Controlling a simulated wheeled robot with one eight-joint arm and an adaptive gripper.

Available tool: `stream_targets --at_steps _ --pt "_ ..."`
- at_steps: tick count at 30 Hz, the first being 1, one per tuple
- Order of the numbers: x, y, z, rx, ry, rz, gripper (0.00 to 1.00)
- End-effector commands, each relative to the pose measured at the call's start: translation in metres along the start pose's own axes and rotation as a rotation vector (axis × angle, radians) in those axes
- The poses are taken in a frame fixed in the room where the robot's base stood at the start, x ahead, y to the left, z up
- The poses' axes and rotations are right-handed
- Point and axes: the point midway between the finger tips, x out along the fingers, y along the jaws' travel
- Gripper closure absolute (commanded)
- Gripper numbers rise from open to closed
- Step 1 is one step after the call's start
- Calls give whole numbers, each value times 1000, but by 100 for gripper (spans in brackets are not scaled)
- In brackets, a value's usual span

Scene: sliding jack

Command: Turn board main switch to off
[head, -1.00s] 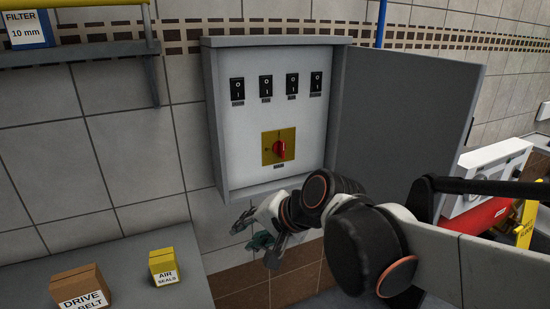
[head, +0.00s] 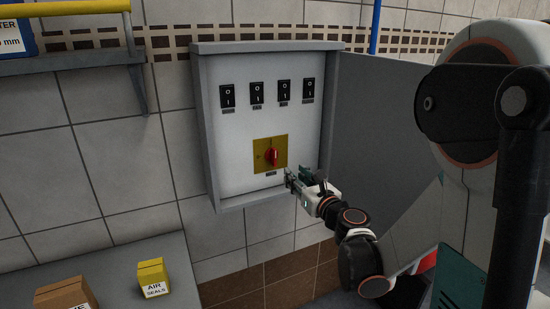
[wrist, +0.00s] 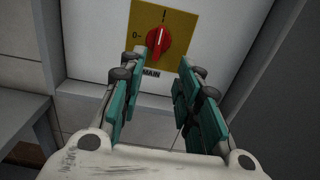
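The board main switch is a red rotary knob (head: 272,156) on a yellow plate (head: 259,149), low in the open grey cabinet (head: 208,130). In the wrist view the knob (wrist: 157,41) stands nearly upright, its white mark towards the "I" at the top. A "0" is at the left of the plate and a "MAIN" label is below. My gripper (head: 298,178) is just below and right of the knob in the head view. In the wrist view its green-padded fingers (wrist: 158,72) are wide apart, with nothing between them, pointing at the knob, which looks untouched.
A row of several black rocker switches (head: 256,93) is above the main switch. The cabinet door (head: 380,140) hangs open to the right, behind my arm. Boxes, one yellow (head: 152,275), stand on a grey surface at lower left. A shelf (head: 70,63) is at upper left.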

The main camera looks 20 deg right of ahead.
Motion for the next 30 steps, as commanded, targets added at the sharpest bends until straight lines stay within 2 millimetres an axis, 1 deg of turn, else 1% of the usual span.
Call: stream_targets --at_steps 5,12,18,21,24,30 --pt "25 1 -1 -2 0 2 69" --pt "73 2 -2 -4 1 4 69" --pt "108 2 -2 -5 1 3 69" --pt "120 2 -1 -5 1 4 69" --pt "128 2 -1 -5 1 3 69" --pt "134 1 0 -6 1 2 69"
